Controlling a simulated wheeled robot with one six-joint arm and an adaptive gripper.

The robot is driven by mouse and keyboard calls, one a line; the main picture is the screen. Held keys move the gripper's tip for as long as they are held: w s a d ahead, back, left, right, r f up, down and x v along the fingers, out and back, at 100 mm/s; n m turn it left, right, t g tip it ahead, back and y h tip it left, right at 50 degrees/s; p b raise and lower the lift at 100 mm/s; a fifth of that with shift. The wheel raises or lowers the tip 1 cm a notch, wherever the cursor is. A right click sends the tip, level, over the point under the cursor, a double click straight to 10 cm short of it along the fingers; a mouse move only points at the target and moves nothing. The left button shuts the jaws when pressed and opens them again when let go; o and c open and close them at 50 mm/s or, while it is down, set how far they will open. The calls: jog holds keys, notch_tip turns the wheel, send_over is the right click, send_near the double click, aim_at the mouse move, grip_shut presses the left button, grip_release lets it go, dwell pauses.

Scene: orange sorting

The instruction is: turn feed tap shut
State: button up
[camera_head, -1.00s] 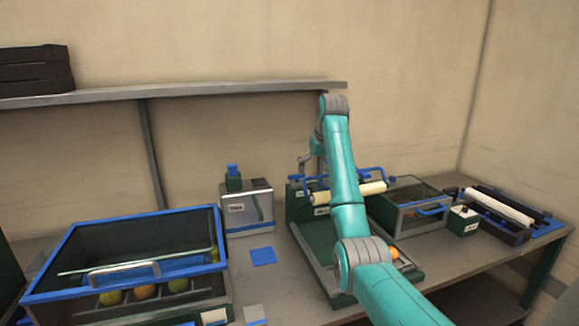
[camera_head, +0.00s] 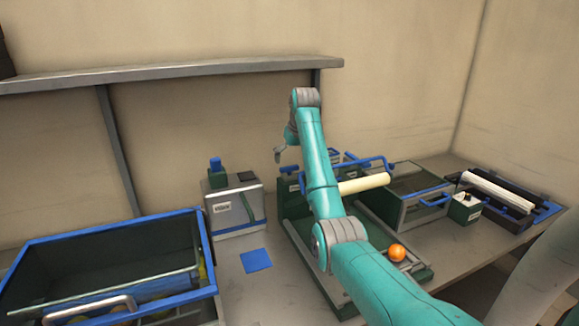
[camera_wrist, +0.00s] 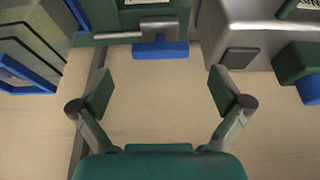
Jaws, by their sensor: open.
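In the wrist view a blue bar-shaped handle (camera_wrist: 160,50) sits on a short stem at the edge of a green housing (camera_wrist: 195,38); I take it to be the feed tap. My gripper (camera_wrist: 163,90) is open and empty. Its two fingers are spread wide, with the blue handle centred beyond the tips and not touched. In the head view my gripper (camera_head: 281,153) is above the back left of the green machine (camera_head: 300,208), partly hidden by my arm. I cannot make out the tap clearly there.
A grey box (camera_head: 226,216) with a blue-topped knob stands left of the machine. A cream roller (camera_head: 363,184) and an orange (camera_head: 397,252) are on the machine's right side. A blue-rimmed bin (camera_head: 100,232) is at the left. A shelf (camera_head: 190,70) runs along the wall behind.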

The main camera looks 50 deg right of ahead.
aim_at(289, 167)
jog(key=shift+x, duration=2.3)
jog(key=c, duration=1.2)
